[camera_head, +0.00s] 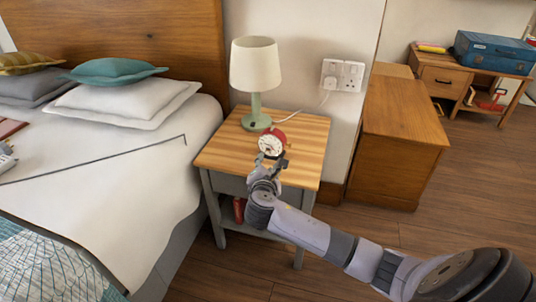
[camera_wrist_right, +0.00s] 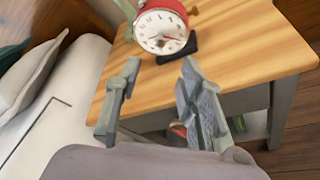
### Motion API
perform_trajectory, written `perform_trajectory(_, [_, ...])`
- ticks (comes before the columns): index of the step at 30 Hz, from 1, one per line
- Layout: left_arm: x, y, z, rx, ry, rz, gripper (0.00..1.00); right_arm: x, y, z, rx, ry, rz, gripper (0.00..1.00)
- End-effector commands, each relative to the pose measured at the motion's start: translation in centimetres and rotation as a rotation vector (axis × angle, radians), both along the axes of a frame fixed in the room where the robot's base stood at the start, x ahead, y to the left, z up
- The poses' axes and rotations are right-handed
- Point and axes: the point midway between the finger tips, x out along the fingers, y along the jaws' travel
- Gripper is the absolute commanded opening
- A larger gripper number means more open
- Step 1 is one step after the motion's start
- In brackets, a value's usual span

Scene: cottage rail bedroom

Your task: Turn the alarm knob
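A red alarm clock (camera_head: 271,142) with a white dial stands on the wooden top of the bedside table (camera_head: 305,135). In the right wrist view the clock (camera_wrist_right: 161,32) is just beyond the fingertips, its dial facing the gripper. A small brass-coloured part (camera_wrist_right: 193,11) shows at the clock's right side; I cannot tell if it is the alarm knob. My right gripper (camera_head: 271,164) is at the table's front, close before the clock. In the wrist view its two fingers (camera_wrist_right: 160,75) are apart with nothing between them. My left gripper is not in view.
A lamp (camera_head: 255,68) with a green base stands behind the clock, its cable running to a wall socket (camera_head: 342,75). The bed (camera_head: 130,160) is left of the table. A wooden cabinet (camera_head: 400,125) stands to the right. The tabletop right of the clock is clear.

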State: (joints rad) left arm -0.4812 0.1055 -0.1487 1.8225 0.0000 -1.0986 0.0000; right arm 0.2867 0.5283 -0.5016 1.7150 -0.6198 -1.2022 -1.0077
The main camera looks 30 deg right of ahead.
Motion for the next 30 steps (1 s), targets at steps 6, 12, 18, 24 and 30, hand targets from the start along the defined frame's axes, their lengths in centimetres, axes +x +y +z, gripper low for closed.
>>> perform_trajectory(6, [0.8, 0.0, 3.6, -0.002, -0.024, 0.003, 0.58, 3.7, -2.8, -1.5, 0.001, -0.001, -0.003, 0.36])
perform_trajectory(12, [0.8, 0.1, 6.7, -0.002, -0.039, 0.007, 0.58, 6.3, -4.6, -2.3, 0.002, 0.0, -0.002, 0.36])
perform_trajectory(18, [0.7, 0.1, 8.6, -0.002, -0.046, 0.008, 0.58, 7.6, -5.5, -2.7, 0.003, 0.0, 0.0, 0.36])
perform_trajectory(24, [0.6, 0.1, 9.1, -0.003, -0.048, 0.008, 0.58, 7.9, -5.7, -2.8, 0.004, 0.001, 0.001, 0.36])
perform_trajectory(30, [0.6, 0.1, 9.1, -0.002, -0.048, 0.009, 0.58, 7.9, -5.7, -2.8, 0.004, 0.001, 0.001, 0.34])
